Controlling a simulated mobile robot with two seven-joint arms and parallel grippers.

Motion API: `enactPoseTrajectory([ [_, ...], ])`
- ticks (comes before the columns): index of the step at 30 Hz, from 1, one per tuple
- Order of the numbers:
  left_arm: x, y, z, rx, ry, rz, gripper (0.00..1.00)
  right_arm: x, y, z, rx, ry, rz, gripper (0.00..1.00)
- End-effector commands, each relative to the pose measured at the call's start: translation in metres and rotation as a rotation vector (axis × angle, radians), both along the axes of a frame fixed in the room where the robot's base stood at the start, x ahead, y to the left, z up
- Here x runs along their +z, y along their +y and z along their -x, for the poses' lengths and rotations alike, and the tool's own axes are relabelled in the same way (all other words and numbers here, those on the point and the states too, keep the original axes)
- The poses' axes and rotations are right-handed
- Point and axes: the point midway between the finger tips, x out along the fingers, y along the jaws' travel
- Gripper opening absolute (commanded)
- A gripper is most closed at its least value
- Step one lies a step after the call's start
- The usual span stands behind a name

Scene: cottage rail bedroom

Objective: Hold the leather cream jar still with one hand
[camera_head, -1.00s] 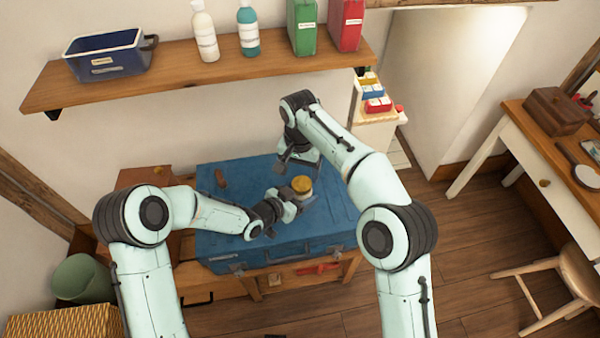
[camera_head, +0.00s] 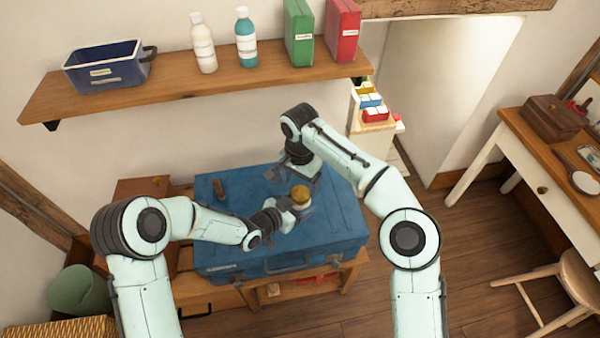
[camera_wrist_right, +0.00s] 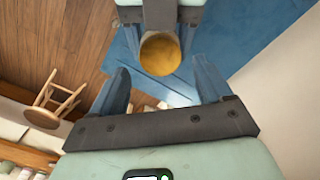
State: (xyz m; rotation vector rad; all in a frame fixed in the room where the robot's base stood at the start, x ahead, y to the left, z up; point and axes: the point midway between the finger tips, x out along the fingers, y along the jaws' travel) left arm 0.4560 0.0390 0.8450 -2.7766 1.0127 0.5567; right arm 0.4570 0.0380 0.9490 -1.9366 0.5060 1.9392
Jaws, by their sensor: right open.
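The leather cream jar (camera_head: 300,195), small and pale with a golden lid, is upright on the blue trunk (camera_head: 220,245). My left gripper (camera_head: 294,204) is at the jar from the left and front. In the right wrist view the jar's lid (camera_wrist_right: 160,55) sits between the left gripper's two fingers (camera_wrist_right: 160,38), which look closed on its sides. My right gripper (camera_head: 278,173) is open and empty, above the trunk behind the jar. In the right wrist view its spread fingers (camera_wrist_right: 162,85) point toward the lid, apart from it.
A small brown object (camera_head: 220,190) lies on the trunk's left part. A wooden shelf (camera_head: 200,88) with a blue bin, bottles and folders is on the wall behind. A white stand (camera_head: 372,135) is behind right. A desk (camera_head: 520,145) and stool (camera_head: 570,280) are at the right.

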Motion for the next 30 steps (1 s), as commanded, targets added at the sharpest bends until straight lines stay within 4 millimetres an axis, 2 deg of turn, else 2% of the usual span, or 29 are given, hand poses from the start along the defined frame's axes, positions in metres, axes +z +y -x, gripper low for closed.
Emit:
enactPoseTrajectory([
  [3,0.001,0.000,0.000,0.000,-0.003,0.001,0.00,-0.018,0.000,0.001,0.001,0.003,0.001,0.78],
  [7,0.001,0.000,-0.001,0.000,-0.003,0.001,0.00,-0.031,0.000,0.001,0.002,0.002,-0.001,0.78],
  [18,0.001,0.000,-0.001,0.000,-0.003,0.001,0.00,-0.037,0.000,0.000,0.001,0.000,-0.001,0.78],
  [19,0.001,0.000,-0.001,0.000,-0.003,0.001,0.00,-0.037,0.000,0.000,0.001,0.000,-0.001,0.72],
  [21,0.001,0.000,-0.001,0.000,-0.003,0.001,0.00,-0.037,0.000,0.000,0.001,0.000,-0.001,0.49],
  [24,0.001,0.000,-0.001,0.000,-0.003,0.001,0.00,-0.037,0.000,0.000,0.001,0.000,-0.001,0.21],
  [28,0.001,0.000,-0.001,0.000,-0.003,0.001,0.00,-0.036,0.000,0.000,0.022,0.000,-0.001,0.21],
  [30,0.001,0.000,-0.001,0.000,-0.003,0.001,0.00,-0.036,0.000,0.000,0.085,-0.001,-0.001,0.21],
])
